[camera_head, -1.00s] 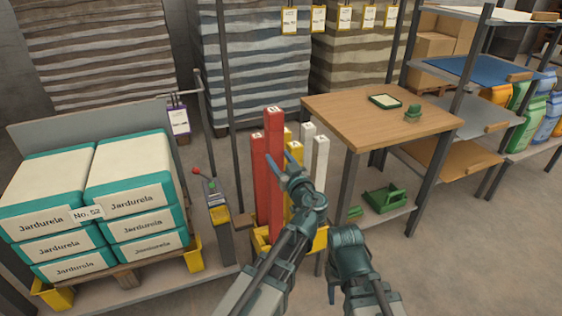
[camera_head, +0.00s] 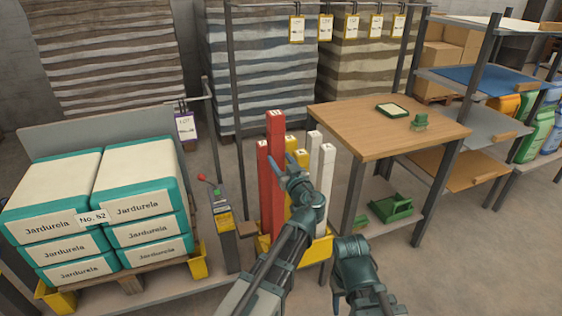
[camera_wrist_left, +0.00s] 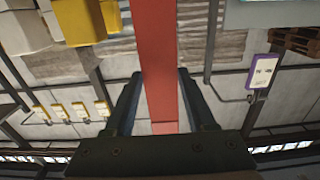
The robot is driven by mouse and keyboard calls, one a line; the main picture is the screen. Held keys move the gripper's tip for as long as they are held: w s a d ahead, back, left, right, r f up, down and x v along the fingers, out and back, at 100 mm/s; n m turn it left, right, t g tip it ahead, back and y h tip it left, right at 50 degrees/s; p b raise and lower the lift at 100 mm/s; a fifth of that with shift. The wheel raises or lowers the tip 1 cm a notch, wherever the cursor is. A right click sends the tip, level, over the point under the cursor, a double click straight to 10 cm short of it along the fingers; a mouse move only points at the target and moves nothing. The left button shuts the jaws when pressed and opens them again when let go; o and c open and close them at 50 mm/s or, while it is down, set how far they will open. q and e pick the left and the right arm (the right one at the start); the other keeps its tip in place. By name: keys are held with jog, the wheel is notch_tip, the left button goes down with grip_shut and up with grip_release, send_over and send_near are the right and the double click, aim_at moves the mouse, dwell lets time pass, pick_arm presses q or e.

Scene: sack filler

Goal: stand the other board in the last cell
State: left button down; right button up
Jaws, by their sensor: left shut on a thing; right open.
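My left gripper (camera_head: 288,166) is shut on a tall red board (camera_head: 275,135), which also shows between its fingers in the left wrist view (camera_wrist_left: 160,70). The board is upright, its top above the other posts. A shorter red board (camera_head: 264,185) stands just left of it. Yellow boards (camera_head: 290,143) and white boards (camera_head: 327,165) stand to the right. All rise from a yellow bin (camera_head: 320,248); its cells and the held board's foot are mostly hidden by my arm. My right gripper (camera_head: 338,282) is low beside the bin, open, partly hidden, with nothing seen in it.
A wooden table (camera_head: 370,125) with a small tray (camera_head: 391,110) and a green object (camera_head: 420,122) stands right of the bin. Stacked sacks (camera_head: 135,209) sit at left. A lever post (camera_head: 222,220) stands close left of the bin. Shelves are at far right.

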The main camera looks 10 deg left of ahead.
aim_at(279, 160)
pick_arm(q)
jog(key=shift+f+b+x, duration=0.2)
jog(key=shift+x, duration=0.65)
jog(key=shift+f+b+x, duration=0.15)
jog(key=shift+x, duration=0.7)
jog(key=shift+f, duration=0.1)
jog(key=shift+f, duration=0.1)
jog(key=shift+f+b, duration=0.15)
jog(key=shift+b, duration=0.15)
jog(key=shift+f+b, duration=1.45)
jog(key=shift+f, duration=0.1)
jog(key=shift+f+b, duration=1.6)
jog(key=shift+b, duration=0.1)
